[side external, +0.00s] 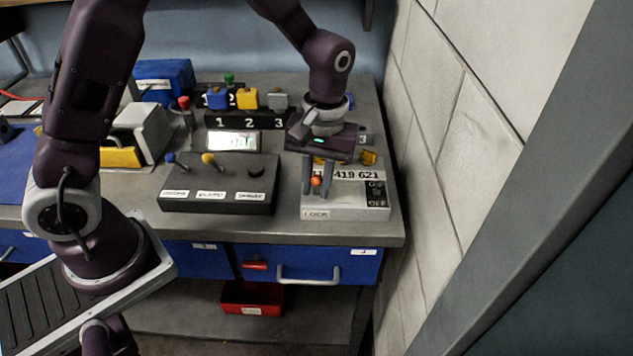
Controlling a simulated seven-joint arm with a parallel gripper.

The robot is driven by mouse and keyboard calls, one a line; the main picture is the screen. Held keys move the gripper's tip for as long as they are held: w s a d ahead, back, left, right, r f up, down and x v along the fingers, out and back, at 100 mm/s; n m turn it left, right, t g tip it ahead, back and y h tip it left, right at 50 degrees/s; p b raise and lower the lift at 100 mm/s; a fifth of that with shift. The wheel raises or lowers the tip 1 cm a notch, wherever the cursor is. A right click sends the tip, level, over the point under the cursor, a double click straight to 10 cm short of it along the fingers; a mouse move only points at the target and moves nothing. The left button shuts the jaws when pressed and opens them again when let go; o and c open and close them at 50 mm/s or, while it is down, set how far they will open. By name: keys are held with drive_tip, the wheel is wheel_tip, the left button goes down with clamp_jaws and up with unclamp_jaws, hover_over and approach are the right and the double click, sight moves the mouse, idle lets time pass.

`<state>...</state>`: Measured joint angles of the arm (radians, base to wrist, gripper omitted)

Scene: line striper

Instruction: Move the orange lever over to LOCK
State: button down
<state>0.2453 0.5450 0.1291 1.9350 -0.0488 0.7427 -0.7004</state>
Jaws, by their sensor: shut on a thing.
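The orange lever (316,181) stands on a light grey box (345,205) at the right end of the bench. Only its orange knob shows clearly, between my fingers. The box carries a LOCK label (316,214) at its front left corner, a number strip along its top and a dark OFF panel at its right. My gripper (317,186) points down over the box's left part and is shut on the orange lever. The lever's shaft and base are hidden or too small to make out.
A dark control box (220,190) with blue and yellow levers and a black knob stands just left. Behind are a numbered rack (250,121) with blue, yellow and grey blocks, and a small lit display (233,141). A block wall (455,120) rises close on the right.

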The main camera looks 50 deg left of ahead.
drive_tip(key=g+h, duration=0.1)
drive_tip(key=w+a+g+h, duration=0.1)
drive_tip(key=g+h, duration=0.1)
drive_tip(key=shift+w+a+r, duration=0.1)
drive_tip(key=shift+a+r, duration=0.05)
drive_tip(key=shift+r, duration=0.05)
drive_tip(key=shift+w+a+f+g+h, duration=0.1)
drive_tip(key=shift+w+a+g+h, duration=0.1)
drive_tip(key=shift+g+h, duration=0.45)
drive_tip(key=shift+w+a+f+g+h, duration=0.1)
drive_tip(key=shift+w+a+g+h, duration=0.1)
drive_tip(key=shift+g+h, duration=0.4)
drive_tip(key=shift+w+a+g+h, duration=0.2)
drive_tip(key=shift+g+h, duration=0.45)
drive_tip(key=c, duration=1.3)
unclamp_jaws()
drive_tip(key=shift+c, duration=0.2)
drive_tip(key=shift+v, duration=3.55)
